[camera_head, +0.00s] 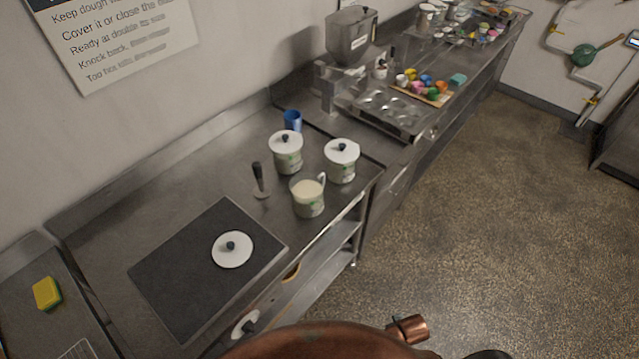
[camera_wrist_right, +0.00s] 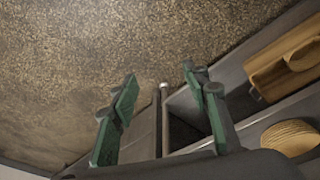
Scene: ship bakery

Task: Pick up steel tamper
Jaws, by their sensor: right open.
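The steel tamper (camera_head: 259,181), with a dark upright handle and a flat round steel base, stands on the steel counter in the head view. It is behind the dark mat, left of the open white pot. My right gripper (camera_wrist_right: 160,90) shows only in the right wrist view, with its two green-padded fingers apart and nothing between them. Below it are the speckled floor and a shelf unit. The tamper does not show in the right wrist view. My left gripper is not in view.
An open pot (camera_head: 309,197), two lidded pots (camera_head: 287,157) (camera_head: 341,164) and a blue cup (camera_head: 292,119) stand near the tamper. A white lid (camera_head: 232,249) lies on the dark mat (camera_head: 180,272). A yellow sponge (camera_head: 46,293) lies at left.

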